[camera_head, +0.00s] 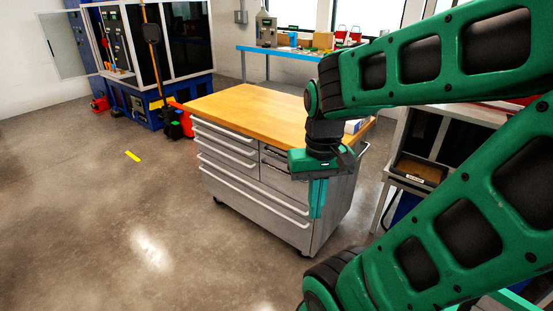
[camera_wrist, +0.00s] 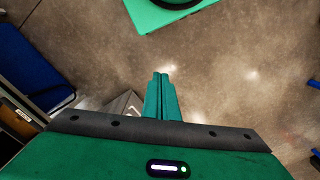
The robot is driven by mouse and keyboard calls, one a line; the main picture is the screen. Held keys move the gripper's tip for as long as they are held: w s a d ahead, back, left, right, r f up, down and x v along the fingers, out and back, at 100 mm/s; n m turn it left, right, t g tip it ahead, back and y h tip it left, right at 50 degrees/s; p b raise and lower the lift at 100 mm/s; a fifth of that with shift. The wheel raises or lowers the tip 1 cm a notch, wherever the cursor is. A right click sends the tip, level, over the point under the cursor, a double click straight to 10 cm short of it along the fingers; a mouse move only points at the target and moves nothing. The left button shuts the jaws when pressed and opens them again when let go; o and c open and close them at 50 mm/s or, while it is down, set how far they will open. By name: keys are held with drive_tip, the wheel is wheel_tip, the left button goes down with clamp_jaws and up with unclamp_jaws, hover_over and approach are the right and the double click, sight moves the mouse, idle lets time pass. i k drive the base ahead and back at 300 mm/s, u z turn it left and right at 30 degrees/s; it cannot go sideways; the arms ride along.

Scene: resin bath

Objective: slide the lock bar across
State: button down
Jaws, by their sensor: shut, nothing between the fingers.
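I cannot make out a lock bar in either view. My gripper (camera_head: 318,215) is in front of the right end of a grey tool chest (camera_head: 234,178) in the head view, its teal fingers pointing down. I cannot tell how far the fingers are from the chest. In the wrist view my gripper (camera_wrist: 161,76) shows its two fingers together, with nothing between them and bare floor beyond the tips. Part of the chest's front and right end is hidden behind my gripper and arm.
The chest has a wooden top (camera_head: 250,105) and several drawers. A blue-framed machine (camera_head: 150,55) stands at the back left. A blue bench (camera_head: 300,53) with small items is at the back. A workstation (camera_head: 420,172) stands at right, partly behind my arm. The left floor is mostly clear.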

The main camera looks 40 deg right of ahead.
sight(265, 149)
drive_tip(key=k, duration=1.25)
drive_tip(key=z, duration=0.5)
drive_tip(key=i, duration=1.85)
drive_tip(key=u, duration=0.7)
